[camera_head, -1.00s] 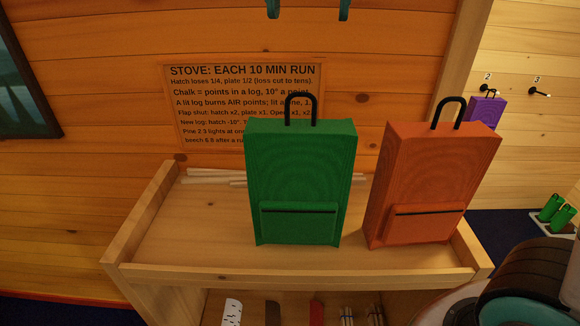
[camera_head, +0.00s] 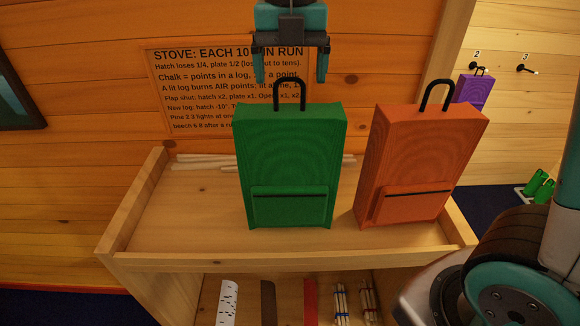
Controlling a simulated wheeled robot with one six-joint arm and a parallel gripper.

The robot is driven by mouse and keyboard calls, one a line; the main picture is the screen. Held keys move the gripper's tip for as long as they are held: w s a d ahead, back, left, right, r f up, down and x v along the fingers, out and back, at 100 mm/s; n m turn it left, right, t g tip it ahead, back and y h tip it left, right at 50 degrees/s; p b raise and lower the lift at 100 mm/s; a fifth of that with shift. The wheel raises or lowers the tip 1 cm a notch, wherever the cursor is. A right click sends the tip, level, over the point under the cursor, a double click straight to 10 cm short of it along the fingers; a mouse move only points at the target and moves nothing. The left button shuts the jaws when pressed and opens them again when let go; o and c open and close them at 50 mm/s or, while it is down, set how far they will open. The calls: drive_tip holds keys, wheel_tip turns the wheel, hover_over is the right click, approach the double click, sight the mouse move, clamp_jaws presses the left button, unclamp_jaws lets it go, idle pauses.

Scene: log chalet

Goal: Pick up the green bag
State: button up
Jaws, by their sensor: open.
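The green bag (camera_head: 288,160) stands upright on the top of a wooden shelf unit (camera_head: 200,261). It has a front pocket and a black loop handle (camera_head: 289,94) on top. My gripper (camera_head: 291,80) hangs above it, pointing down, with its two teal fingers apart. The fingertips are at about the height of the handle's top, one to each side of it in the picture. I cannot tell whether they are level with the handle in depth. Nothing is held.
An orange bag (camera_head: 418,165) with a black handle stands close on the right. Pale sticks (camera_head: 205,161) lie behind the green bag. A raised rim edges the shelf top. A text sign (camera_head: 165,95) is on the wall behind. A purple bag (camera_head: 474,89) hangs on a hook at far right.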

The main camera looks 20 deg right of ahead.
sight(289, 110)
wheel_tip(289, 110, down, 4)
drive_tip(key=shift+s+a+f+p, duration=0.15)
drive_tip(key=shift+f+p, duration=0.05)
drive_tip(key=shift+p, duration=0.5)
drive_tip(key=c, duration=1.6)
clamp_jaws()
drive_tip(key=shift+r, duration=0.1)
